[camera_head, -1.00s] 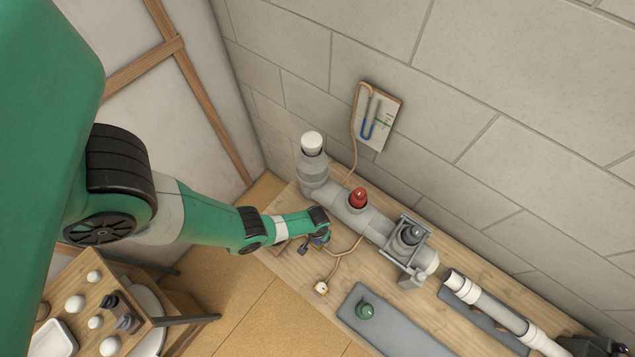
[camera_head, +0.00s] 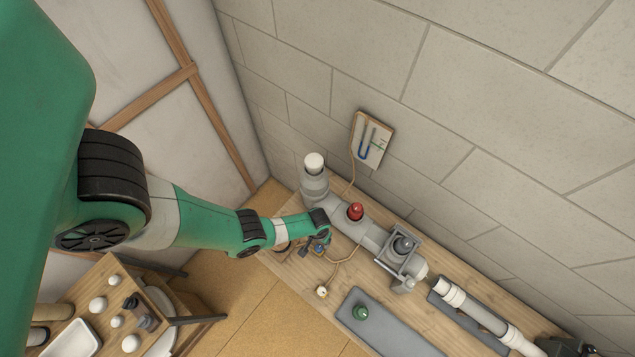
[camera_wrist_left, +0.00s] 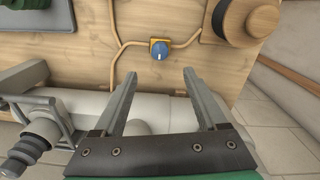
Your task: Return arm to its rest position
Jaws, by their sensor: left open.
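My left arm comes in from the left in the head view, and its gripper (camera_head: 311,244) hangs over the left end of the wooden bench (camera_head: 290,270). In the left wrist view the left gripper (camera_wrist_left: 157,98) has its two fingers apart with nothing between them. Past the fingertips lies a blue knob on a yellow base (camera_wrist_left: 160,50), apart from the fingers. The grey pipe (camera_wrist_left: 150,112) runs behind and below the fingers in that view. My right gripper is not in view.
The grey pipe assembly (camera_head: 330,203) carries a red knob (camera_head: 355,211) and a valve in a bracket (camera_head: 402,246). A green knob (camera_head: 360,312) sits on a grey mat (camera_head: 390,332). A gauge board (camera_head: 371,140) is on the block wall. A small table (camera_head: 75,288) stands at lower left.

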